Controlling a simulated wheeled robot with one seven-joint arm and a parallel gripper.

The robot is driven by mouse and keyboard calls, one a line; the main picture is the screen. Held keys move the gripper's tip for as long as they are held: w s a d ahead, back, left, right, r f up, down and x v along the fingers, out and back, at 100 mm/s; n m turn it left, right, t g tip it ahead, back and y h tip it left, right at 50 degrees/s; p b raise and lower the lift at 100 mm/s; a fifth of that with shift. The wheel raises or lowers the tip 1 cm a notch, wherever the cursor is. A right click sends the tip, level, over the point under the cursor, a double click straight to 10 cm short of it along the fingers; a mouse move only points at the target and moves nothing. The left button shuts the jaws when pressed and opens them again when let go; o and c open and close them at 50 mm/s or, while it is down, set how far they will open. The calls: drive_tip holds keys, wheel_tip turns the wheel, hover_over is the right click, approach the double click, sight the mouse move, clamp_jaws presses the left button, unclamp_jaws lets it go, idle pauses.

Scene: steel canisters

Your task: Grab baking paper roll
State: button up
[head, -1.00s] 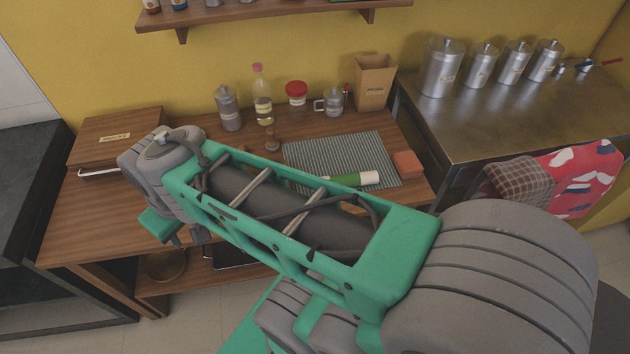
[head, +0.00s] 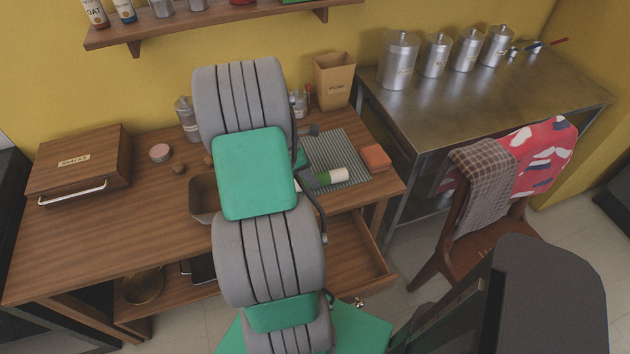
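The baking paper roll, a green roll with a white end (head: 340,174), lies on a grey striped mat (head: 345,150) on the wooden table. Its left part is hidden behind my arm. Only dark and green edges of my gripper (head: 309,157) show past the right side of my arm, close to the roll's left part. The fingers are mostly hidden, so I cannot tell whether they touch the roll or are open.
A red-brown block (head: 375,158) sits at the mat's right edge, and a paper bag (head: 334,82) stands behind. A drawer (head: 352,258) is open under the table front. A chair (head: 470,235) with cloths stands to the right.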

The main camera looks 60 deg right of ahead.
drive_tip(key=x, duration=0.3)
drive_tip(key=shift+a+f, duration=0.1)
drive_tip(key=shift+f, duration=0.15)
clamp_jaws()
idle(0.4)
